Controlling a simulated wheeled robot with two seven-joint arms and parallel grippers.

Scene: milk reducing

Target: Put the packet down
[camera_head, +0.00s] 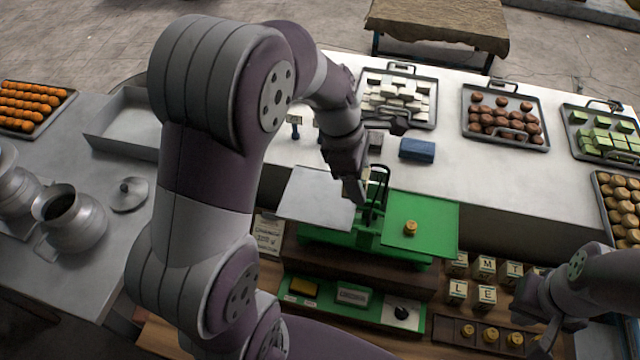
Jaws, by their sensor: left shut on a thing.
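My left gripper (357,192) points down over the green balance scale, between its two pans. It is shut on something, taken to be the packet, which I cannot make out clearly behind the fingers. The scale's grey left pan (312,198) looks empty where it shows. Its green right pan (438,222) carries a small brass weight (410,228). A dark upright loop (379,180) stands at the scale's middle, close beside the gripper. My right gripper (548,330) is low at the right, by the small weights; its opening is unclear.
A blue box (417,150) lies on the white counter behind the scale. Trays of white pieces (398,123), brown sweets (503,127) and green blocks (603,157) stand further back. Letter blocks (484,267) stand on the shelf to the right. Metal pots (80,222) are at left.

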